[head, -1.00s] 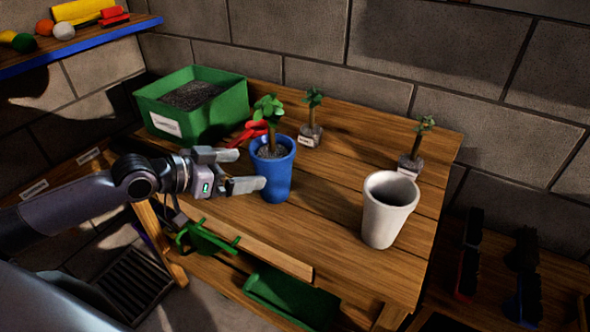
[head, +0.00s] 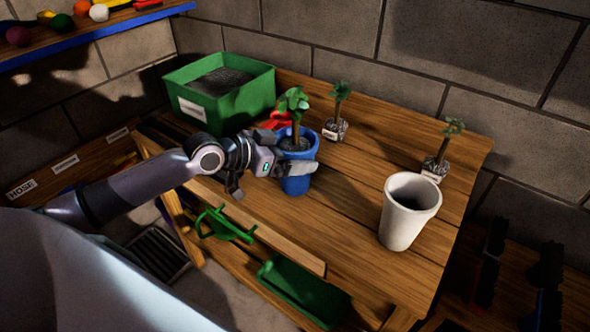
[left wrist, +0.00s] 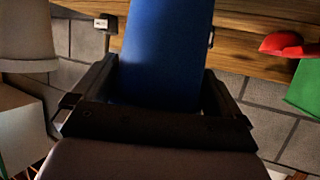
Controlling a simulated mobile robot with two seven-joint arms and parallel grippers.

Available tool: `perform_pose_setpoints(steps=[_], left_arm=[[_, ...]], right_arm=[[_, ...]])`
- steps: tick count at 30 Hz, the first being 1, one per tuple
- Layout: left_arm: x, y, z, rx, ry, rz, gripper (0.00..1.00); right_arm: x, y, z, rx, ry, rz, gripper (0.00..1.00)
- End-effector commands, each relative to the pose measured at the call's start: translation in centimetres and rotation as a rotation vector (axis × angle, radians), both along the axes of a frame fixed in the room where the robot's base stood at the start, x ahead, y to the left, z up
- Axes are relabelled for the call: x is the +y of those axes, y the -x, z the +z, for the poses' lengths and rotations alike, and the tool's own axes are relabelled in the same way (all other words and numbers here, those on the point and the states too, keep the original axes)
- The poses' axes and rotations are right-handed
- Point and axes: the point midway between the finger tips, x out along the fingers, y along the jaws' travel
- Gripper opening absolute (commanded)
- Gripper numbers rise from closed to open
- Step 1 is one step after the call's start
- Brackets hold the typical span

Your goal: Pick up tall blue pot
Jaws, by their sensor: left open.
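The tall blue pot (head: 297,182) stands upright on the wooden workbench and holds soil and a small green plant (head: 294,108). My left gripper (head: 288,155) is at the pot from the left, with its near finger across the pot's front and the other finger largely hidden behind it. In the left wrist view the blue pot (left wrist: 163,50) fills the space between the two open fingers (left wrist: 150,92). I cannot tell whether the fingers touch it. My right gripper is not in view.
A white pot (head: 405,222) stands at the right on the bench (head: 345,205). Two small potted seedlings, one middle (head: 338,110) and one right (head: 442,150), stand behind. A green soil bin (head: 225,105) and a red tool (head: 277,121) are near the back left. Green tools hang below the front edge.

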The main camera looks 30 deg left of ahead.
Motion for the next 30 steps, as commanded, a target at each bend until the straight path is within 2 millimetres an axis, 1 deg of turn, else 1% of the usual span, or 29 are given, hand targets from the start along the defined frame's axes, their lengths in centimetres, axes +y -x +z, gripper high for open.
perform_pose_setpoints(steps=[3,11,12,14,15,16,17,25,30], left_arm=[[-0.4,-0.6,-0.2,-0.001,0.0,0.0,1.0],[-0.4,-0.7,-0.3,0.0,-0.001,0.0,1.0],[-0.4,-0.7,-0.3,0.0,-0.001,0.0,0.87],[-0.4,-0.7,-0.3,0.0,-0.001,0.0,0.67],[-0.4,-0.7,-0.3,0.0,-0.001,0.0,0.54],[-0.4,-0.7,-0.3,0.0,-0.001,0.0,0.45],[-0.4,-0.7,-0.2,-0.004,0.0,-0.001,0.42],[-0.4,-0.7,0.1,-0.005,0.001,-0.001,0.42],[-0.4,-0.8,1.3,-0.007,0.001,-0.001,0.42]], right_arm=[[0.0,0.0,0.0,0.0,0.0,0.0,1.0],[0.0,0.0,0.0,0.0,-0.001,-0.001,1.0],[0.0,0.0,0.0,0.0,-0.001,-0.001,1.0],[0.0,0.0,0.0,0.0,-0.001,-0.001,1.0],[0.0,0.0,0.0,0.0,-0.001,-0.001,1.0],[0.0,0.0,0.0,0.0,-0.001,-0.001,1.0],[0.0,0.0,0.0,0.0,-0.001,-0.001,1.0],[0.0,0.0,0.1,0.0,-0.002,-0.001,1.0],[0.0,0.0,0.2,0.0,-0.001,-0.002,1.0]])
